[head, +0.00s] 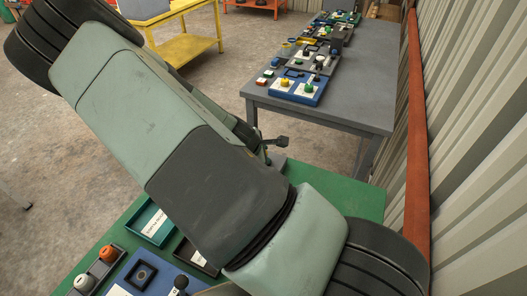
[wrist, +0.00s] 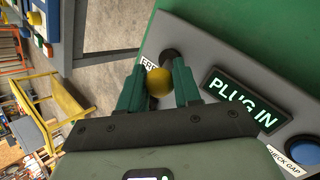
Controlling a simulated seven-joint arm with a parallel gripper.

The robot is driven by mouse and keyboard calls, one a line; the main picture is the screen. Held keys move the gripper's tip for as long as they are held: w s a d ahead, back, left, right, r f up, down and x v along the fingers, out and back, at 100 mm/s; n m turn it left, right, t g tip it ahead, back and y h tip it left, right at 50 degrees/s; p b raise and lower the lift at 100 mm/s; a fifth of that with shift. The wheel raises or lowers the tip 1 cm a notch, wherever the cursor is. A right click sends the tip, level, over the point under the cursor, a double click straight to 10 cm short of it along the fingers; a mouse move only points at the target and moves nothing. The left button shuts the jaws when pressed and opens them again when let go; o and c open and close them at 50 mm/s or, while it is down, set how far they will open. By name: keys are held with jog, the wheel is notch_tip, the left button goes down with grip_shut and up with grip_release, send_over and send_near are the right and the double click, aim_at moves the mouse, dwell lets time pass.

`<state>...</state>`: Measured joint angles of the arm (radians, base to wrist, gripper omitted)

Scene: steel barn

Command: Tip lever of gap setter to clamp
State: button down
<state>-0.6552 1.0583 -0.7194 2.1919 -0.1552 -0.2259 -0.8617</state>
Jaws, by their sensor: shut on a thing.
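In the wrist view, the gap setter shows as a grey panel (wrist: 205,50) with a dark "PLUG IN" plate and a blue button marked "CHECK GAP". Its lever ends in a yellow ball knob (wrist: 159,82), with a dark round base (wrist: 169,56) just beyond it on the panel. My gripper (wrist: 159,80) has its two green fingers on either side of the knob and is shut on it. A small white label by the base is partly hidden by a finger. In the head view my arm hides the gripper, knob and lever.
The panel sits on a green bench (head: 345,198). In the head view, blue and teal trays (head: 153,222) and knobs lie at its near left. A grey table (head: 360,85) with several devices stands beyond, beside the corrugated wall. A yellow table (head: 190,48) stands at the back.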

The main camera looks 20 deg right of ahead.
jog(key=shift+a, duration=0.1)
dwell(0.4)
jog(key=c, duration=0.8)
grip_release()
jog(key=shift+r, duration=0.1)
jog(key=v, duration=1)
jog(key=shift+s+a+r, duration=0.15)
jog(key=shift+a+r, duration=0.05)
jog(key=x, duration=1)
jog(key=shift+d+f, duration=0.3)
jog(key=shift+w, duration=0.2)
